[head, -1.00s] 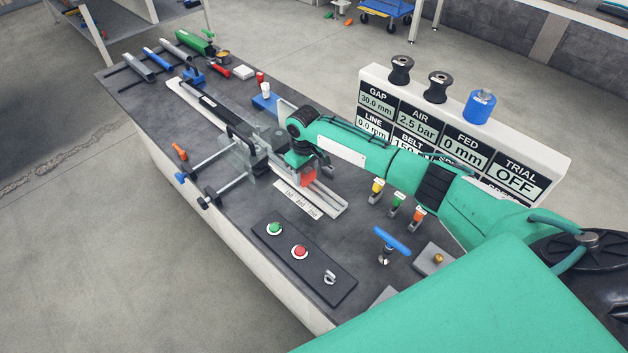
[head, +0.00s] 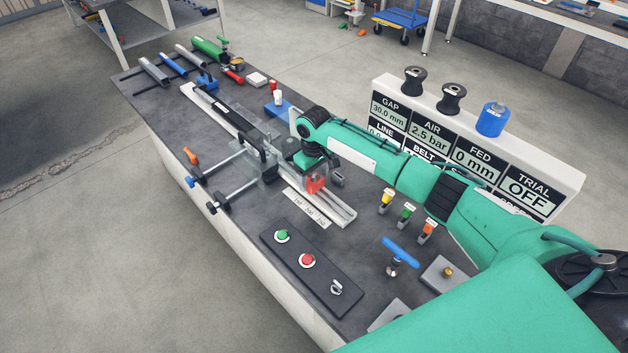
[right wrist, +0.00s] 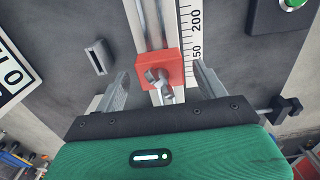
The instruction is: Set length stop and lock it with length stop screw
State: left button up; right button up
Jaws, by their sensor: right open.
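The red length stop (right wrist: 173,68) sits on the pale rail (right wrist: 149,22) beside the printed scale (right wrist: 193,45) in the right wrist view. The length stop screw (right wrist: 157,80), a grey metal piece, is on the stop's face. My right gripper (right wrist: 160,88) is open, one finger on each side of the stop and screw, not visibly gripping either. In the head view the stop (head: 316,184) is partly hidden by my right gripper (head: 326,176), which hangs over the rail. My left gripper is not in view.
A clear guard (head: 272,133) and black clamp stand behind the stop. A panel with a green button (head: 282,236) and a red button (head: 307,260) is at the front. Coloured valves (head: 407,212) and a blue T-handle (head: 401,251) stand to the right. A display board (head: 470,140) is behind.

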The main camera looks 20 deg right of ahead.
aim_at(314, 174)
notch_tip(314, 174, up, 12)
jog(key=b, duration=0.2)
jog(key=shift+f, duration=0.1)
dwell(0.4)
